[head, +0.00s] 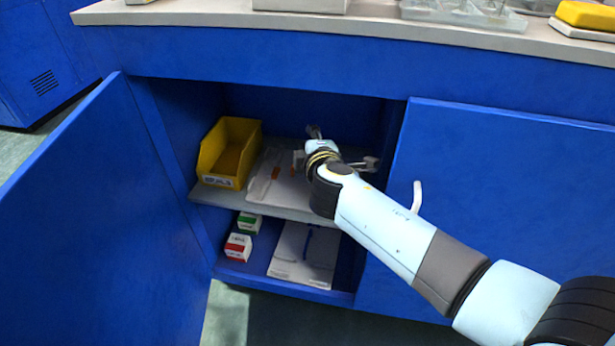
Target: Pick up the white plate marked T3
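A white plate (288,192) lies on the upper shelf inside the open blue cabinet, with a thin clear item and orange pieces on it. A second white plate (287,269) lies on the lower shelf, with a blue strip on it. I cannot read a T3 mark on either plate. My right gripper (314,132) is inside the cabinet above the back of the upper shelf, beyond the upper plate. My own wrist hides most of it, and its opening and anything in it cannot be made out. My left gripper is not in view.
A yellow bin (228,152) stands left of the upper plate. Green-and-white (249,222) and red-and-white (238,246) boxes stand on the lower shelf. The open left door (95,230) and the right front panel (490,190) with its handle flank the opening. The countertop (340,27) overhangs it.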

